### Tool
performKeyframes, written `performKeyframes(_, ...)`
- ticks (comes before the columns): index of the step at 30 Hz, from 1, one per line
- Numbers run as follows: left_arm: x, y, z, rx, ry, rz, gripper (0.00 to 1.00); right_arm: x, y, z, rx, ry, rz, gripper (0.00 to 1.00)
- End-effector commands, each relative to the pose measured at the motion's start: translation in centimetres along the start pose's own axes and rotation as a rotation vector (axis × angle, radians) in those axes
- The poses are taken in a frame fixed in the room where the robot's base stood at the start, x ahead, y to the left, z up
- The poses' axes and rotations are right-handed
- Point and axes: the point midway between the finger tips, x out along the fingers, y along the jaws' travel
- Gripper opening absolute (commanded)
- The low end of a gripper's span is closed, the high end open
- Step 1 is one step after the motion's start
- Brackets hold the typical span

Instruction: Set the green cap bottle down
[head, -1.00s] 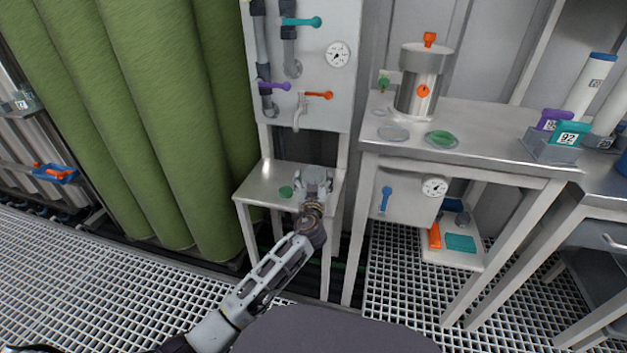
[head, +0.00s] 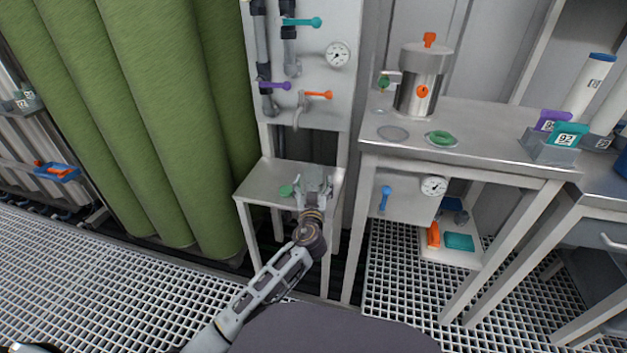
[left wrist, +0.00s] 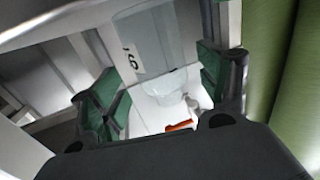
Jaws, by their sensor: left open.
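My left gripper (head: 314,180) is low over the small metal stand (head: 258,182) below the valve panel. In the left wrist view its green-padded fingers (left wrist: 165,85) are open, spread on either side of a clear bottle (left wrist: 148,42) with a white label. No cap shows on the bottle's visible part. In the head view the gripper hides most of the bottle, and its contact with the stand cannot be made out. My right gripper is not in view.
The valve panel (head: 308,70) with purple, orange and teal handles rises behind the stand. Tall green cylinders (head: 150,120) stand left. A metal bench (head: 470,145) at right holds a steel vessel (head: 420,90) and a green dish (head: 441,139).

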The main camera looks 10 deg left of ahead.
Motion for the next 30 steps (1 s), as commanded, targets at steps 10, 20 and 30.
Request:
performKeyframes(10,-3.4,0.0,0.1,-0.001,-0.002,0.000,0.76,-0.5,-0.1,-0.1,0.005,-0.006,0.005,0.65)
performKeyframes(20,-6.4,0.0,0.0,-0.001,-0.001,0.001,0.76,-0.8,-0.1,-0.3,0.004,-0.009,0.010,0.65)
performKeyframes(30,-8.1,0.0,0.0,0.000,-0.001,0.000,0.76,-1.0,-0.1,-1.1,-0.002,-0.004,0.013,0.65)
